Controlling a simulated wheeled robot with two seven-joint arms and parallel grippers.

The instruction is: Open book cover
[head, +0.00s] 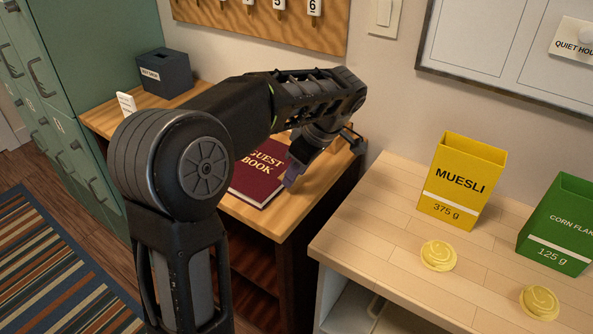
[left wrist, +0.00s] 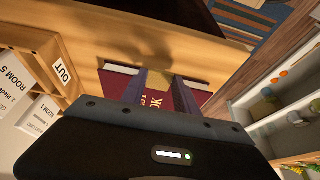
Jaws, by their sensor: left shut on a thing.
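The dark red guest book (head: 262,168) lies on the wooden cabinet top with its lettered cover facing up, and it looks closed. My left arm reaches over it from the left. My left gripper (head: 291,178) points down at the book's right edge and is shut on the guest book there. In the left wrist view, my two fingers (left wrist: 163,78) meet the edge of the book (left wrist: 190,98), where pale page edges show on both sides of them. I cannot tell how much of the cover lies between the fingers. My right gripper is not in view.
A dark drop box (head: 165,73) stands at the back left of the wooden cabinet (head: 280,218). A yellow muesli box (head: 461,181), a green corn flakes box (head: 557,225) and two yellow lids (head: 439,255) stand on the pale counter (head: 375,215) to the right. Green lockers (head: 95,85) stand left.

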